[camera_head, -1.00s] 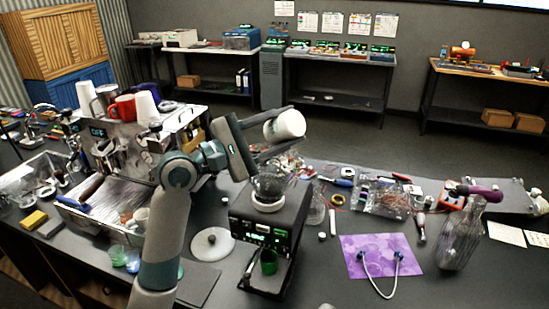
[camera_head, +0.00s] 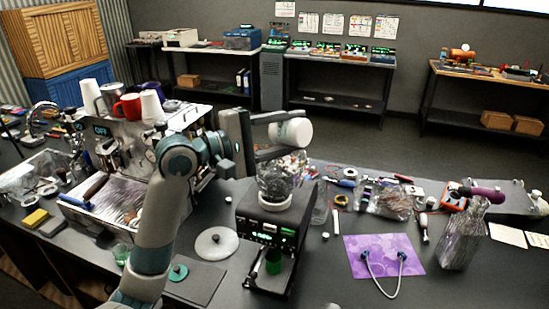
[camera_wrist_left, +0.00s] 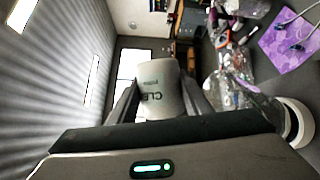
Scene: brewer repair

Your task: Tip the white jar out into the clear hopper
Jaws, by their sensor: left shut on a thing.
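My left gripper (camera_head: 278,136) is shut on the white jar (camera_head: 294,131) and holds it above the clear hopper (camera_head: 280,178). The jar lies on its side in the head view, roughly level. In the left wrist view the jar (camera_wrist_left: 160,88) shows dark lettering between the two fingers. The hopper sits on top of the black brewer (camera_head: 268,222), just below the jar; it also shows in the left wrist view (camera_wrist_left: 240,100). I cannot see what is inside the jar. My right gripper is not in view.
A green cup (camera_head: 273,262) stands in the brewer. The espresso machine (camera_head: 120,150) stands at the left.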

